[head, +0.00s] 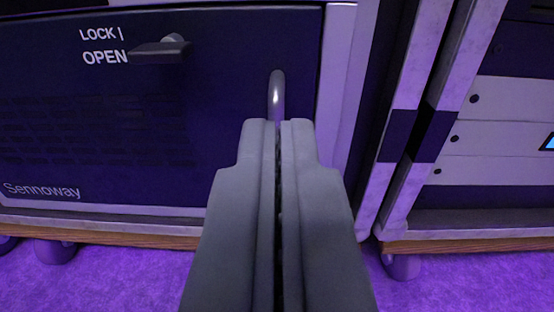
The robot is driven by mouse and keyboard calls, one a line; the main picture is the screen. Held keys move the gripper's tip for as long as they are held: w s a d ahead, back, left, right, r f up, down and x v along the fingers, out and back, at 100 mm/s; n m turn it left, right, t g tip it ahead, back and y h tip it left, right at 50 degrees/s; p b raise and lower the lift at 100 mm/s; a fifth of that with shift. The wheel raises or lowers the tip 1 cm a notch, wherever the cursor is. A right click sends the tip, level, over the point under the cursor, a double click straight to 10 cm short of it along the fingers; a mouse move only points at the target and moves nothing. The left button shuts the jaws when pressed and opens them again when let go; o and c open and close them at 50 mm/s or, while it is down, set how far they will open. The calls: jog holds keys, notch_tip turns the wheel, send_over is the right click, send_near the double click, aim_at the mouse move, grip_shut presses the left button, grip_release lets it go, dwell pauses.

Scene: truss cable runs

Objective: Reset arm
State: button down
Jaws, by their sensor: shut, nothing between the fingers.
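My gripper (278,122) is shut and empty, reaching up from the bottom middle of the head view. Its two grey fingers lie side by side with a thin dark line between them. Just beyond the fingertips, a shiny metal handle (277,88) stands on the dark front panel (230,130) of a case. The fingers hide the handle's lower part, and I cannot tell whether they touch it.
A dark latch lever (160,50) beside "LOCK" and "OPEN" lettering points left on the panel. "Sennoway" is printed lower left. A second rack (500,150) stands right, past pale upright posts (405,90). Purple-lit floor (130,280) is clear in front.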

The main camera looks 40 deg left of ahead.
jog(key=d+r+t+h, duration=0.1)
jog(key=d+r+h, duration=0.1)
jog(key=r, duration=1.3)
jog(key=d+r+t+h, duration=0.1)
jog(key=d+r+h, duration=0.1)
jog(key=r, duration=1.3)
jog(key=s+r+m+h, duration=0.1)
jog(key=s+r, duration=0.3)
jog(key=r, duration=0.5)
jog(key=s+r+m+t+h, duration=0.15)
jog(key=s+r, duration=0.25)
jog(key=r, duration=0.5)
jog(key=s+r+h, duration=0.2)
jog(key=s+r, duration=0.2)
jog(key=r, duration=0.5)
jog(key=s+r+m+h, duration=0.1)
jog(key=s+r+m, duration=0.1)
jog(key=s+r, duration=0.75)
jog(key=s+r+m+h, duration=0.1)
jog(key=s+r, duration=0.6)
jog(key=s, duration=0.5)
jog(key=s+r+m, duration=0.2)
jog(key=s+r, duration=0.1)
jog(key=s, duration=2.1)
jog(key=shift+s+r, duration=0.2)
jog(key=shift+s, duration=0.2)
jog(key=c, duration=2.2)
grip_release()
jog(key=shift+a+h, duration=0.1)
jog(key=shift+h, duration=0.15)
